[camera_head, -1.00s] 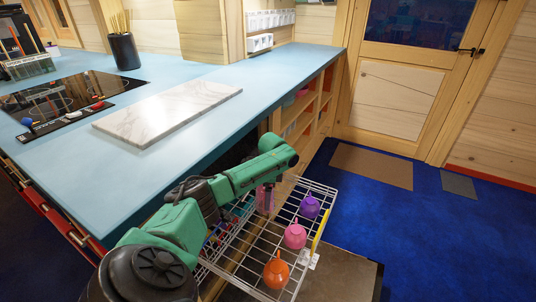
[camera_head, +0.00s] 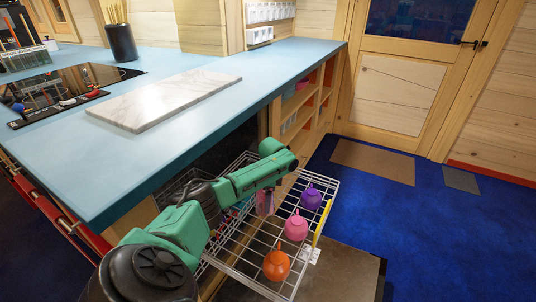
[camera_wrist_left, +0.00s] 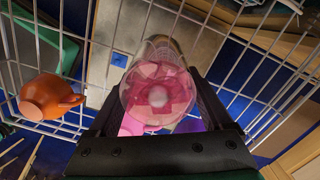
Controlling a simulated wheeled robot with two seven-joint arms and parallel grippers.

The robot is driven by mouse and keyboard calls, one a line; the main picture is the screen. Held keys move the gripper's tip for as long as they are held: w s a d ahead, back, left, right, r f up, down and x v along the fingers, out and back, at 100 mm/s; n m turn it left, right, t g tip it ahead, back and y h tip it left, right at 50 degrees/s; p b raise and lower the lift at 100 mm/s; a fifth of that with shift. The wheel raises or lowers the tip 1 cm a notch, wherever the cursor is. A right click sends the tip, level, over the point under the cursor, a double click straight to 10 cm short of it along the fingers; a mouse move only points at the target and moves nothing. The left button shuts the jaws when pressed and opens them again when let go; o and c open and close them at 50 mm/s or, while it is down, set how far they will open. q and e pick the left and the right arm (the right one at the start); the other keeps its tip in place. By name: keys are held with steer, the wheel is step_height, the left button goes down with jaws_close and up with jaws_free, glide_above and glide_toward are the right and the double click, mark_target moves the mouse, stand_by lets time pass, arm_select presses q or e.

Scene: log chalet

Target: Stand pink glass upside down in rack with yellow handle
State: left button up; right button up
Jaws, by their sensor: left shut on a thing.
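The pink glass (camera_head: 265,205) hangs below my left gripper (camera_head: 266,190), over the left part of the wire rack (camera_head: 243,264) with the yellow handle (camera_head: 321,224). In the left wrist view the glass (camera_wrist_left: 158,95) sits between the two black fingers, which are shut on it. Its round faceted end faces the camera; I cannot tell whether it touches the rack wires. The rack holds a purple cup (camera_head: 311,199), a pink cup (camera_head: 296,228) and an orange cup (camera_head: 276,265) in a row to the right of the glass. My right gripper is out of view.
The blue counter (camera_head: 60,180) with a marble board (camera_head: 165,100) and a black hob (camera_head: 60,88) lies to the left of and behind the rack. Wooden shelves (camera_head: 300,110) stand under the counter behind it. Blue floor (camera_head: 440,230) is open on the right.

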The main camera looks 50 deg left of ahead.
arm_select(q)
steer(key=o, duration=1.5)
steer(key=shift+r, duration=0.25)
step_height(320, 180, up, 6)
steer(key=shift+w+d+f+p, duration=0.1)
steer(key=shift+w+f+p, duration=0.05)
steer(key=shift+p, duration=0.7)
steer(key=r, duration=0.5)
steer(key=r+p, duration=0.1)
steer(key=r, duration=0.2)
steer(key=shift+w+d+r, duration=0.1)
steer(key=shift+d+r, duration=0.1)
steer(key=shift+d, duration=0.05)
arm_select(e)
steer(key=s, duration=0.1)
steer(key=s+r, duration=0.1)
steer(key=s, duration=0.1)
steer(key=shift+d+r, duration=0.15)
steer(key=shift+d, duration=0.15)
